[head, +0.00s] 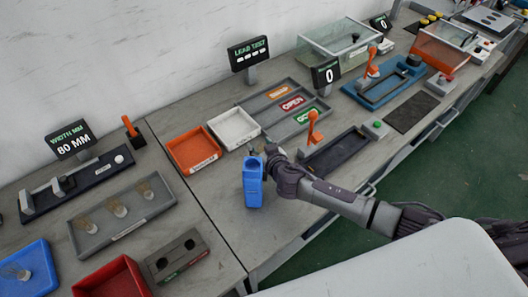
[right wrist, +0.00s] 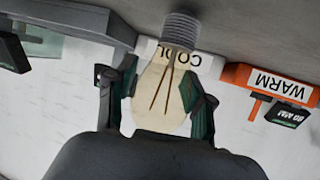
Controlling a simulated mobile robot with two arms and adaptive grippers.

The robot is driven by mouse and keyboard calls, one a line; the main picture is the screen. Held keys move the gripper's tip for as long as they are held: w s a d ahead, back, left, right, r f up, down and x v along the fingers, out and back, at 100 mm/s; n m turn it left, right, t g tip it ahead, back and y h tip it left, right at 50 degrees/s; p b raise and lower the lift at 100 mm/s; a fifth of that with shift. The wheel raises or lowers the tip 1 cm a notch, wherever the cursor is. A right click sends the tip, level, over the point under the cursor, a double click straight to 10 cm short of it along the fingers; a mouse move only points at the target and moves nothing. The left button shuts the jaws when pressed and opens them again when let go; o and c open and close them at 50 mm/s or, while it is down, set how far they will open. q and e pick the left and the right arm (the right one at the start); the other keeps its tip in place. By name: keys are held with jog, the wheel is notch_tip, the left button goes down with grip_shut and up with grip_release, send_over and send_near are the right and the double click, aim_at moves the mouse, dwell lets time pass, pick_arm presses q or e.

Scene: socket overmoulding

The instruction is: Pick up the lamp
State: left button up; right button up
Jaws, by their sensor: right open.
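In the right wrist view, which is upside down, a lamp (right wrist: 165,88) has a pale glass bulb with dark filament lines and a grey ribbed screw base. Its base points towards the grey work surface. My right gripper (right wrist: 155,95) is open, with one dark finger on each side of the bulb; I cannot tell whether either finger touches it. In the head view my right gripper (head: 268,150) is beside a blue upright device (head: 253,183), and I cannot make out this lamp there. My left gripper is not in view.
An orange WARM bin (head: 194,150) and a white COOL bin (head: 234,128) stand behind the gripper. A grey tray (head: 305,110) with coloured labels and an orange lever (head: 314,127) are to the right.

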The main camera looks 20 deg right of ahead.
jog(key=c, duration=0.9)
jog(key=shift+c, duration=0.2)
jog(key=shift+r, duration=0.2)
